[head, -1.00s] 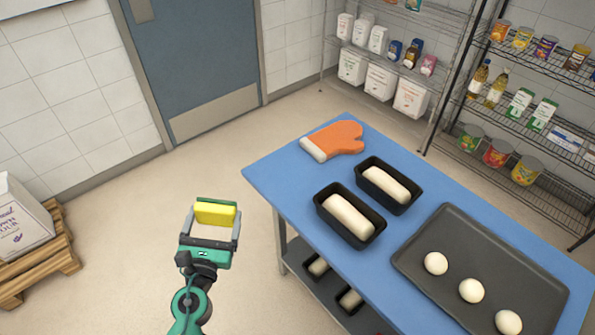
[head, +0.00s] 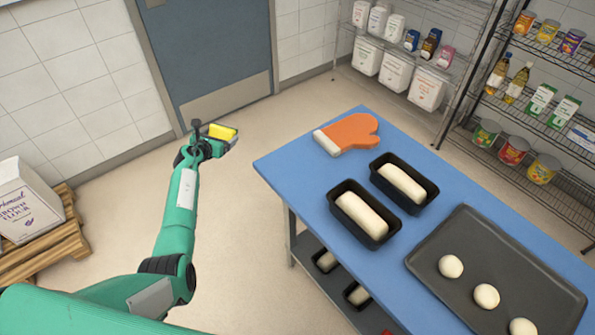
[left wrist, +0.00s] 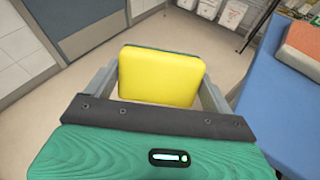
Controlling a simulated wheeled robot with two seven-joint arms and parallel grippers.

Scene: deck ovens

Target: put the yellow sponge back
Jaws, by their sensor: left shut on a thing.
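The yellow sponge (head: 221,132) is held up in the air to the left of the blue table (head: 285,165) in the head view. My left gripper (head: 222,138) is shut on it, at the end of the outstretched green left arm. In the left wrist view the sponge (left wrist: 160,76) sits between the two grey fingers, its yellow face towards the camera and a thin dark layer along its far edge. My right gripper is in neither view.
The blue table bears an orange oven mitt (head: 351,133), two dark loaf tins with dough (head: 372,236) and a dark tray (head: 450,235) with dough balls. Wire shelves (head: 560,70) stand behind. A flour sack (head: 28,200) rests on a pallet at left. The floor between is clear.

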